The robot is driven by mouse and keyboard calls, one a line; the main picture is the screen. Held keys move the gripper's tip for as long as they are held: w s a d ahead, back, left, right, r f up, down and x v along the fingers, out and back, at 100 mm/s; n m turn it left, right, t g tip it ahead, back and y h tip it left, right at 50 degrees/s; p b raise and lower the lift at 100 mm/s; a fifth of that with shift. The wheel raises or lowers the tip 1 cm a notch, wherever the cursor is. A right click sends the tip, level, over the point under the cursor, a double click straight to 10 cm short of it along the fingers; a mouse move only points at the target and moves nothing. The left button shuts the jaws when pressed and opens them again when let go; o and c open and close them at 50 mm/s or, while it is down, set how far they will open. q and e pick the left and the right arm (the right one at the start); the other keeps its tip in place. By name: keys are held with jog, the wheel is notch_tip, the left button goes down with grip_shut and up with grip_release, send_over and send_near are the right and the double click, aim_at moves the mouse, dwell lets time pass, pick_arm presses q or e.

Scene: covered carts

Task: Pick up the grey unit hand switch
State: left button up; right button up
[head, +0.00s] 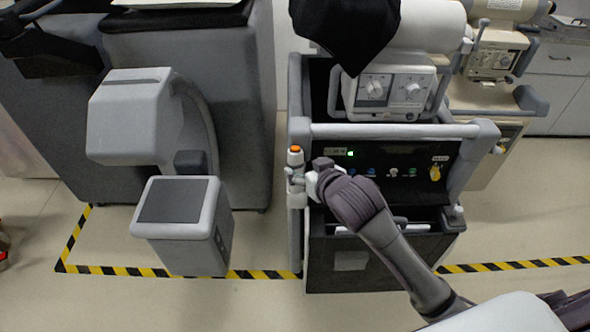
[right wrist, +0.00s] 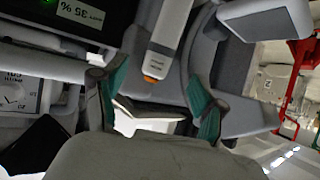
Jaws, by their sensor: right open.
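The grey hand switch (head: 295,163) with an orange top button sits upright at the left front post of the middle cart. In the right wrist view the same hand switch (right wrist: 168,35) shows its light grey body and orange button. My right gripper (head: 304,180) is beside it in the head view, its fingers small and partly hidden by the wrist. In the right wrist view the right gripper (right wrist: 155,93) is open, its teal pads spread, with the switch's orange end between and beyond them. Contact cannot be told. My left gripper is not in view.
The middle cart (head: 400,131) has a pale front rail, a knob panel and a dark front. A black cover (head: 350,28) lies on top. A grey C-shaped unit (head: 130,115) stands to the left. Yellow-black tape (head: 255,274) marks the floor.

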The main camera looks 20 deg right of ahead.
aim_at(298, 163)
jog(key=shift+p+x, duration=0.5)
jog(key=shift+x, duration=2.65)
jog(key=shift+s, duration=0.1)
jog(key=c, duration=1.3)
